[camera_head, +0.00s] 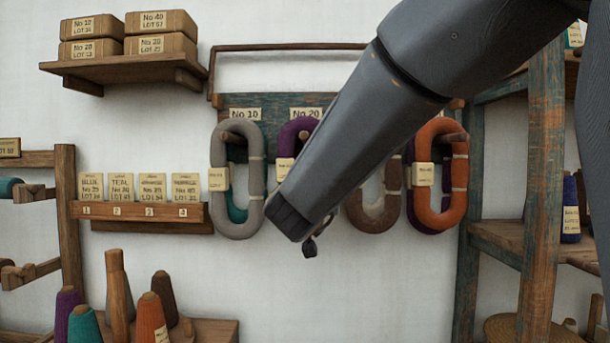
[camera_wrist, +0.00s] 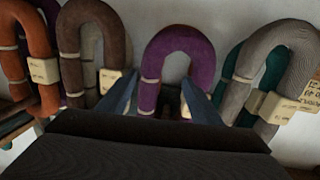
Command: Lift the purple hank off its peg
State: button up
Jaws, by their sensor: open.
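The purple hank (camera_head: 292,142) hangs under the No 20 label in the head view. My arm covers most of it, and its peg is largely hidden. In the wrist view the purple hank (camera_wrist: 178,45) appears as an arch with a pale tie and tag. The rack's left-right order is reversed there. My gripper (camera_wrist: 158,100) is open, with one dark finger on each side of the purple strands in that picture. I cannot tell whether the fingers touch the hank or how far away it is. My gripper's fingers are mostly hidden in the head view.
A grey hank (camera_head: 221,180) with teal behind it hangs left of the purple hank. A brown hank (camera_head: 391,185) and an orange hank (camera_head: 459,180), with purple behind it, hang right. A card shelf (camera_head: 140,213) is left; a wooden rack (camera_head: 540,200) stands right.

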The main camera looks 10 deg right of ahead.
jog(key=shift+m+h, duration=0.4)
jog(key=shift+h, duration=0.3)
jog(key=w+d+p, duration=0.1)
jog(key=w, duration=0.1)
jog(key=w+d+r, duration=0.1)
jog(key=w, duration=0.1)
jog(key=w+d+r+p, duration=0.1)
jog(key=w+d, duration=0.1)
jog(key=shift+w+r+p, duration=0.2)
jog(key=shift+w+p, duration=0.15)
jog(key=shift+w, duration=0.05)
jog(key=c, duration=1.2)
jog(key=shift+c, duration=0.2)
jog(key=shift+r, duration=0.15)
